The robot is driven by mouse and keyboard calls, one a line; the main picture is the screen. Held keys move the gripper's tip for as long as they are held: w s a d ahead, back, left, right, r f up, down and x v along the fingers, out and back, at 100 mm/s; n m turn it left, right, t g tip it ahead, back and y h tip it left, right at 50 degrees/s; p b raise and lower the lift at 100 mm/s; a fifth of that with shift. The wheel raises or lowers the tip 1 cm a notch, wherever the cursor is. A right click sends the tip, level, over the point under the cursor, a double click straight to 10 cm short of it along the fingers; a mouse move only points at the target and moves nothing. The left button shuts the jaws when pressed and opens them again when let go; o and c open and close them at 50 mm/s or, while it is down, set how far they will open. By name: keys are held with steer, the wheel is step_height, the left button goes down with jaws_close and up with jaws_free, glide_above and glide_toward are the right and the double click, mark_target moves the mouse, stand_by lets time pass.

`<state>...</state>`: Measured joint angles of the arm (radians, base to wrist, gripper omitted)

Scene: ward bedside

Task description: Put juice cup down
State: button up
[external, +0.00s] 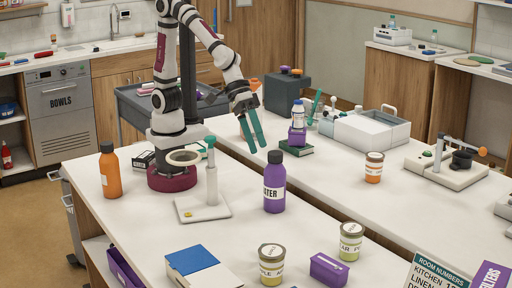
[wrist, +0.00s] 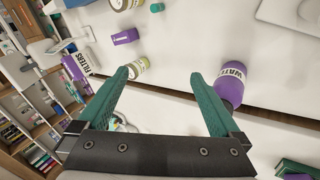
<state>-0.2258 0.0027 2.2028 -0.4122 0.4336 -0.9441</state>
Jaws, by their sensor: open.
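My gripper (external: 256,148) is open and empty, hanging above the counter behind the purple water bottle (external: 274,182). Its two teal fingers are spread apart in the wrist view (wrist: 158,78). No cup is between them. Several small lidded cups could be the juice cup, and I cannot tell which: a green-banded cup lettered like "apple" (external: 271,266), one lettered like "pear" (external: 349,242), and an orange-banded cup (external: 374,168). All stand upright on the counters, apart from my gripper. A green-banded cup (wrist: 138,68) shows beyond the left finger in the wrist view.
An orange bottle (external: 110,172), a stand with a ring (external: 205,207) and a blue-and-white box (external: 195,262) are on the front counter. A gap separates the counters. The counter around the orange-banded cup is clear.

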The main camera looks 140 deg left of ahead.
steer(key=s+d+f+m+g+y, duration=0.1)
steer(key=s+d+m+g, duration=0.2)
steer(key=s+m, duration=1.7)
steer(key=s+g, duration=0.4)
steer(key=s, duration=0.2)
steer(key=shift+s+f+m+y, duration=0.15)
steer(key=shift+m+y, duration=0.15)
